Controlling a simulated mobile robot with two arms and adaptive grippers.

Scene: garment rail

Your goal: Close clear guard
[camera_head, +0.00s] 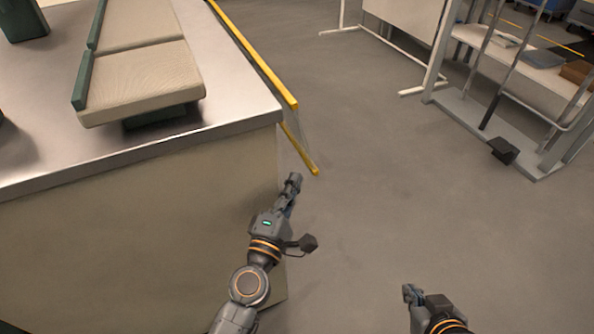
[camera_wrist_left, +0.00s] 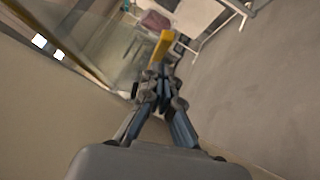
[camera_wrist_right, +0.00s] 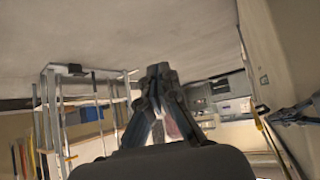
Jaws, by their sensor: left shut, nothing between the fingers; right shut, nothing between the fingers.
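The clear guard (camera_head: 296,127) is a see-through panel with yellow edge bars, on the right side of the metal-topped table. Its upper yellow bar (camera_head: 268,72) runs along the table edge, and its lower yellow bar (camera_head: 304,155) sits lower and further out. In the left wrist view the lower bar's end (camera_wrist_left: 163,46) shows just beyond the fingertips, with the clear panel (camera_wrist_left: 112,50) to its left. My left gripper (camera_head: 294,180) is shut and empty, just below the lower bar's near end. My right gripper (camera_head: 408,291) is shut and empty over open floor.
The table (camera_head: 240,118) has a beige front and a padded board (camera_head: 145,82) on top. A grey rack (camera_head: 490,118) with shelves stands at the right, and a white panel stand (camera_head: 405,20) at the back. The floor between is clear.

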